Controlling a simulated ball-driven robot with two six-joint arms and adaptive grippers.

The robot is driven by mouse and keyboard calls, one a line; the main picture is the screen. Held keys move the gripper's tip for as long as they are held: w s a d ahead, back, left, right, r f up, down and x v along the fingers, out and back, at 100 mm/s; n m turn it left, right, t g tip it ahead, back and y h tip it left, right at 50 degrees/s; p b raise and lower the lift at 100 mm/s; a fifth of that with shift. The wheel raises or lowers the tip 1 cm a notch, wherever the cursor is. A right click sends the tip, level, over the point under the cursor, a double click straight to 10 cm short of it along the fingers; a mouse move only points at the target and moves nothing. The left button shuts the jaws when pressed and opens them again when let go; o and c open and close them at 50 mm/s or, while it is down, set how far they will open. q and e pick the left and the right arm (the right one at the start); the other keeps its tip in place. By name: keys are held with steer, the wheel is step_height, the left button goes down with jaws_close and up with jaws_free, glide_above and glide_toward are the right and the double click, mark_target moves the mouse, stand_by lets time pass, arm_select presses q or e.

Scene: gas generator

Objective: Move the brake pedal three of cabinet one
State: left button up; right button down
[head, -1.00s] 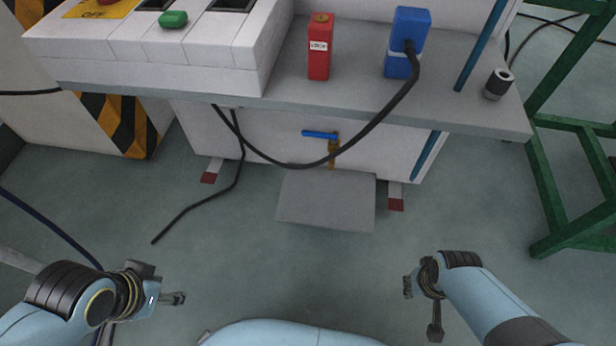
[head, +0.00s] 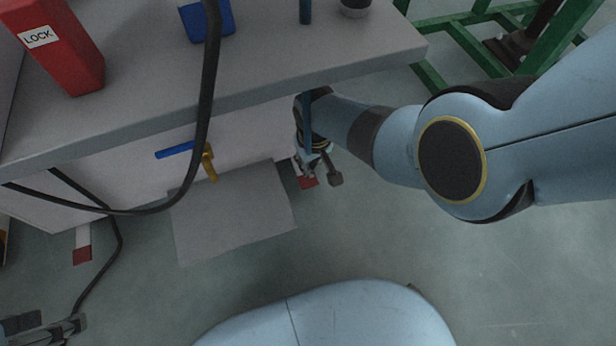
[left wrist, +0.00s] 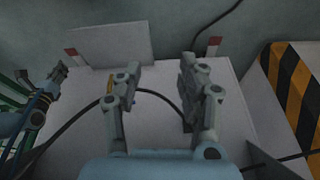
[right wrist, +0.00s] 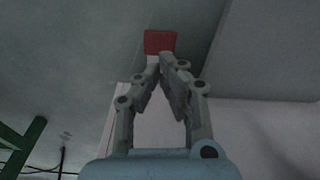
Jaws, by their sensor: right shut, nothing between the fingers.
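Two brake pedals, each a red tab on a white bar, stick out low from the cabinet (head: 250,130). I cannot tell their numbers. The right-hand pedal (head: 307,182) is beside my right gripper (head: 320,170), partly hidden by it. In the right wrist view its red tab (right wrist: 160,41) is just beyond the closed fingertips (right wrist: 165,62); the fingers are empty, and contact cannot be told. The left-hand pedal (head: 83,250) is clear of both grippers. My left gripper (head: 45,325) is open and empty at the lower left; its open fingers (left wrist: 158,80) show in the left wrist view.
A grey plate (head: 230,215) lies between the pedals, below a blue-handled valve (head: 178,150). A black cable (head: 205,100) hangs across the cabinet front. The countertop edge (head: 340,85) overhangs my right gripper. A green frame (head: 470,50) stands at the upper right. Floor in front is clear.

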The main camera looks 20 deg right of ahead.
steer(key=b, duration=0.4)
glide_above(309, 182)
steer(key=f, duration=0.4)
steer(key=shift+s+f, duration=0.25)
steer(key=shift+s, duration=0.05)
steer(key=shift+f, duration=0.3)
steer(key=shift+f+b, duration=0.6)
steer(key=shift+b, duration=0.1)
steer(key=shift+w+f+b, duration=0.15)
steer(key=shift+f+b, duration=0.15)
arm_select(q)
step_height(309, 182, down, 9)
steer(key=w+t, duration=0.1)
steer(key=t, duration=0.6)
steer(key=shift+w+d+t, duration=0.15)
steer(key=shift+d+t, duration=0.05)
steer(key=shift+t, duration=0.1)
arm_select(e)
steer(key=shift+f, duration=0.1)
arm_select(q)
steer(key=shift+r, duration=0.15)
arm_select(e)
steer(key=shift+w, duration=0.1)
